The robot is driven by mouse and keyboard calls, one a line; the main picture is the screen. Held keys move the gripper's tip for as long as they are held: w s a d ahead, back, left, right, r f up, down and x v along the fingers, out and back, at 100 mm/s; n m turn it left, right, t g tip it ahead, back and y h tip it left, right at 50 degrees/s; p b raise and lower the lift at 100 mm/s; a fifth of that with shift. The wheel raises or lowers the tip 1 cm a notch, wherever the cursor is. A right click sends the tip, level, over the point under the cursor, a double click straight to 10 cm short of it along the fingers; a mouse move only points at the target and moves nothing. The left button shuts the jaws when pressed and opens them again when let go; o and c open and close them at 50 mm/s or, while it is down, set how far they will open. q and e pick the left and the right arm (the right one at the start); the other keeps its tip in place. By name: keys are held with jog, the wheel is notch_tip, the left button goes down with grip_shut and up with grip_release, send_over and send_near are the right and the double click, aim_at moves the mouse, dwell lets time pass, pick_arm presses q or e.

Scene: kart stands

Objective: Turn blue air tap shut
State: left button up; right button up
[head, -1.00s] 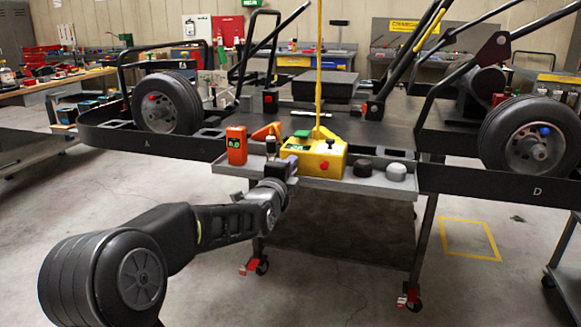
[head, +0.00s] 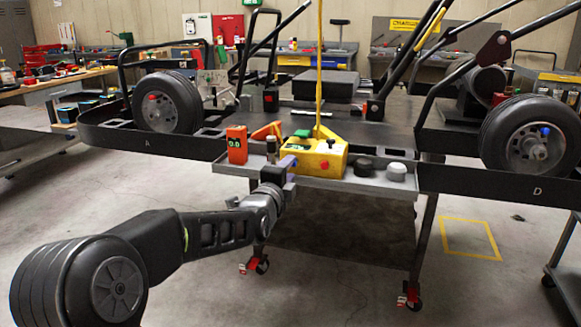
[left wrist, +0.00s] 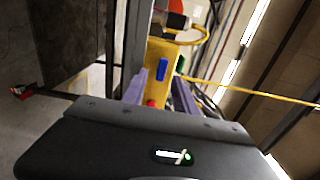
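In the left wrist view the yellow box (left wrist: 153,52) shows a blue tap (left wrist: 162,70) on the face toward me. My left gripper (head: 287,164) is at the left front side of the box. In the left wrist view its two purple fingers (left wrist: 160,92) are apart, with the blue tap just beyond and between them. I cannot tell whether they touch it. The tap is hidden in the head view. My right gripper is not in view.
An orange meter (head: 236,145) stands left of the box. A black knob (head: 363,168) and a grey knob (head: 396,172) sit to its right on the tray (head: 345,184). A yellow hose (head: 319,70) rises from the box. Wheels (head: 168,103) flank the stand.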

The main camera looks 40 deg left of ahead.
pick_arm(q)
jog(key=v, duration=0.5)
jog(key=shift+s+d, duration=0.1)
dwell(0.4)
